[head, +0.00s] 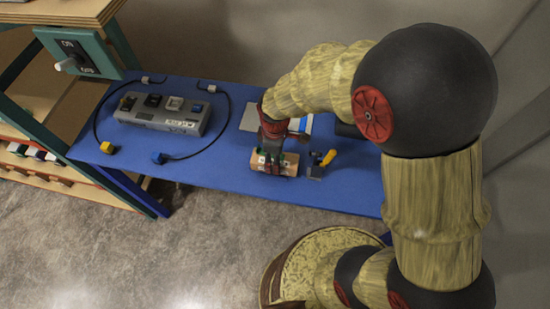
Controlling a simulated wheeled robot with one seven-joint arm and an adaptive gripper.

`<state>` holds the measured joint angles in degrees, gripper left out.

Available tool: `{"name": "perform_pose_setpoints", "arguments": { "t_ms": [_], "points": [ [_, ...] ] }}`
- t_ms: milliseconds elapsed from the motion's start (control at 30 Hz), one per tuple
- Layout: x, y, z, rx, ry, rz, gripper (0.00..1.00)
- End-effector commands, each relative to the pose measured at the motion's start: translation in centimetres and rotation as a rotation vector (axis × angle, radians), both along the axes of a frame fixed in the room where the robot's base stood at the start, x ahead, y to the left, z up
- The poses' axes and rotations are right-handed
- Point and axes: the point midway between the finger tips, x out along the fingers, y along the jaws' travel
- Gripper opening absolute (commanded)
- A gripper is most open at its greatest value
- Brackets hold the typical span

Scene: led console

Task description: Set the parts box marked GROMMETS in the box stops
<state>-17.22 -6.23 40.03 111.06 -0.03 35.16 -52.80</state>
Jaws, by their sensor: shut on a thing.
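A small orange-brown box (289,166) is at the front edge of the blue table (225,165). My gripper (270,159) points down over it from behind and is shut on it. The fingers cover part of the box. Any marking on it is too small to read, so I cannot confirm GROMMETS. I cannot tell whether the box rests on the table or is slightly raised. I cannot clearly make out the box stops; my arm hides part of the table's right side.
A grey console (158,121) with several coloured parts stands at the left. Black cables beside it end in a yellow plug (107,148) and a blue plug (158,158). A yellow-handled item (328,157) and dark block (315,173) lie right of the box. An ON/OFF switch (70,62) is at upper left.

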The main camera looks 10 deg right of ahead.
Motion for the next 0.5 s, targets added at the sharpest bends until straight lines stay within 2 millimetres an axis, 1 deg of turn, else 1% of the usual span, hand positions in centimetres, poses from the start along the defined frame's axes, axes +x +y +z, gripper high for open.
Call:
{"name": "perform_pose_setpoints", "arguments": {
  "t_ms": [500],
  "points": [
    [0.01,0.01,-0.58,0.0,0.0,0.0,0.12]
  ]
}}
